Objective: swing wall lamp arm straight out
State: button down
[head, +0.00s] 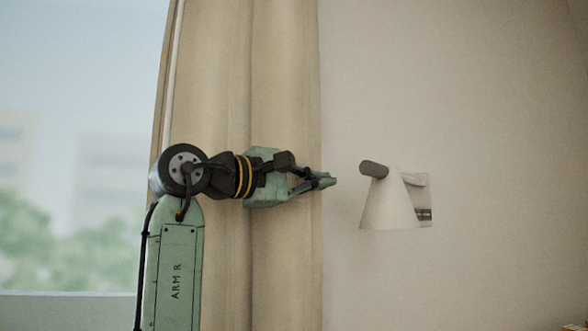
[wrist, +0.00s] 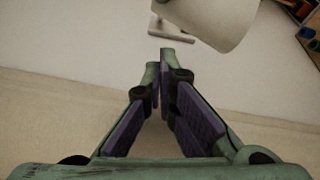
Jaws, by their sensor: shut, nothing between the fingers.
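The wall lamp has a white cone shade (head: 390,203) with a dark cap (head: 373,169) at its top, and a pale arm behind it leads to a small wall plate (head: 424,216). It is at the right of centre in the head view. My gripper (head: 330,180) is left of the shade, pointing right toward it, shut and empty, with a gap between. In the wrist view the shade (wrist: 222,20) is at the top, just beyond my fingertips (wrist: 160,62). Part of the wall fixture (wrist: 172,32) shows left of it. The shade hides much of the lamp arm.
A beige curtain (head: 285,80) hangs behind my gripper, beside a window (head: 80,110) at the left. The wall (head: 480,90) around the lamp is bare. Several coloured items in a dark holder (wrist: 306,30) show at the top right of the wrist view.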

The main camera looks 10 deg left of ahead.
jog(key=d, duration=0.3)
jog(key=s+d+p, duration=0.1)
jog(key=shift+d+r, duration=0.15)
jog(key=shift+r, duration=0.25)
jog(key=shift+s+d, duration=0.1)
jog(key=shift+s, duration=0.05)
